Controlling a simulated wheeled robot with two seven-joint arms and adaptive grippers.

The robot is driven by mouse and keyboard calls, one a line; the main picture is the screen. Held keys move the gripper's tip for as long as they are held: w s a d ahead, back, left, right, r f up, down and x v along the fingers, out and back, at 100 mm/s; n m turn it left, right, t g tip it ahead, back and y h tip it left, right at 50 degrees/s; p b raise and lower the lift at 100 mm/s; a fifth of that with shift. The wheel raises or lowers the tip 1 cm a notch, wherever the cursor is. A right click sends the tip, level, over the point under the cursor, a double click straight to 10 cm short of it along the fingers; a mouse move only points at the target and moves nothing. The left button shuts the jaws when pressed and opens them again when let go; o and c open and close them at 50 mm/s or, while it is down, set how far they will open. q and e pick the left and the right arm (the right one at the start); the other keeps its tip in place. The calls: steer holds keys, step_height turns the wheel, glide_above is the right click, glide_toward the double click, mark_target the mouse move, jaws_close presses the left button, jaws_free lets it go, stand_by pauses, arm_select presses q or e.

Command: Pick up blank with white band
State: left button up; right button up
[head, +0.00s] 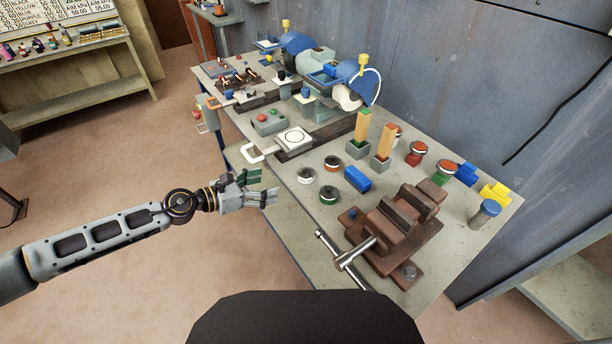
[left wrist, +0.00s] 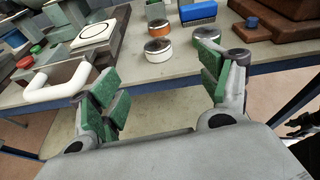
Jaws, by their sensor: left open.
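Three short round blanks stand on the near left part of the workbench in the head view. The blank with the white band (head: 305,176) is leftmost, with a dark top. It appears to be the near puck in the left wrist view (left wrist: 158,50). A blank with an orange-red tint (head: 331,164) stands behind it, and a blank with a green band (head: 328,195) is to its lower right. My left gripper (head: 272,197) is open and empty, just left of the bench edge and short of the blanks. Its green-padded fingers (left wrist: 162,92) are spread.
A blue block (head: 357,179) lies right of the blanks, and a brown vise (head: 398,232) stands at the near right. A fixture with a white handle (head: 258,153) projects at the bench's left edge. Green-red blanks and coloured parts stand farther right.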

arm_select(q)
steer(key=shift+m, duration=0.5)
arm_select(e)
steer(key=shift+s, duration=0.1)
steer(key=shift+w, duration=0.2)
arm_select(q)
steer(key=p, duration=0.2)
glide_toward(306, 176)
steer(key=shift+w+d, duration=0.8)
steer(key=shift+w+d+f, duration=0.35)
steer(key=shift+d+f, duration=0.1)
steer(key=shift+d, duration=0.05)
arm_select(e)
steer(key=shift+a+r, duration=1.15)
arm_select(q)
steer(key=shift+w+d, duration=0.1)
arm_select(e)
steer(key=shift+s, duration=0.15)
